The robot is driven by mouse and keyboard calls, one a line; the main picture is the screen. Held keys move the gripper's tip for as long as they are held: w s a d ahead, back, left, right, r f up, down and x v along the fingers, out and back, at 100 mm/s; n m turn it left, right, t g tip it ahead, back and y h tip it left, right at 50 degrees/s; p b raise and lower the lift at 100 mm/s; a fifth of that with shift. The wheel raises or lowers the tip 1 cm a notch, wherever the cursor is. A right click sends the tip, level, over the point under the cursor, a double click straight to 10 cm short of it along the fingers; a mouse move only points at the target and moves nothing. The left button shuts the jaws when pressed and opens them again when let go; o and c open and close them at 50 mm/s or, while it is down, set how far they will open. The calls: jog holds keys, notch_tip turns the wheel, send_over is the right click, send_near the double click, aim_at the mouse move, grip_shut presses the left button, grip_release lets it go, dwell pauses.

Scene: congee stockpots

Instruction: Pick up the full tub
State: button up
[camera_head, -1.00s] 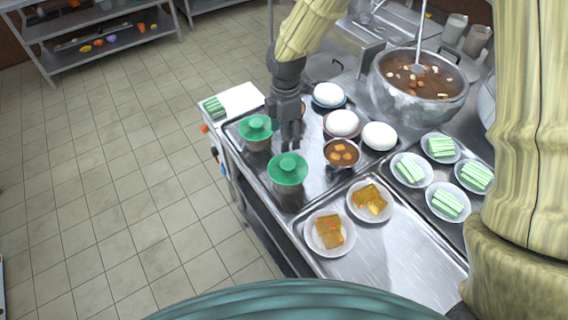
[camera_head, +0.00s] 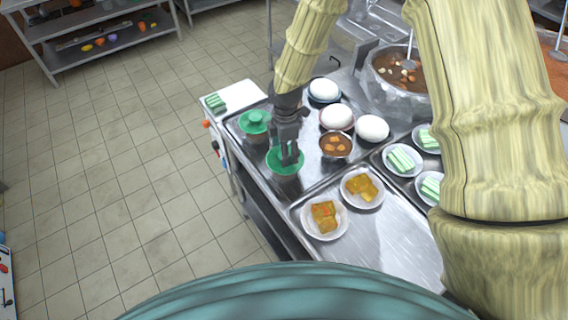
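Two tubs with green knobbed lids stand on the steel tray at the counter's left. The rear tub (camera_head: 254,122) is upright and clear of my gripper. The front tub (camera_head: 284,172) is upright too, its lid partly covered by my gripper (camera_head: 289,158). My gripper points down over the front tub's lid, where its knob is hidden. I cannot tell whether the fingers touch or hold the knob, or whether they are open. The contents of both tubs are too unclear to say which is full.
A bowl of brown soup (camera_head: 336,144) sits close right of the front tub, with white domed bowls (camera_head: 336,116) behind. Plates of brown food (camera_head: 324,219) stand in front. A large stockpot (camera_head: 395,104) is at the back right. Floor is clear at left.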

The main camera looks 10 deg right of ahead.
jog(key=shift+s+f, duration=0.15)
jog(key=shift+s, duration=0.4)
jog(key=shift+w+f, duration=0.6)
jog(key=shift+w, duration=0.05)
jog(key=shift+s+r, duration=0.3)
jog(key=shift+s, duration=0.1)
jog(key=c, duration=0.9)
jog(key=shift+w+f, duration=0.1)
jog(key=shift+w, duration=0.05)
grip_shut()
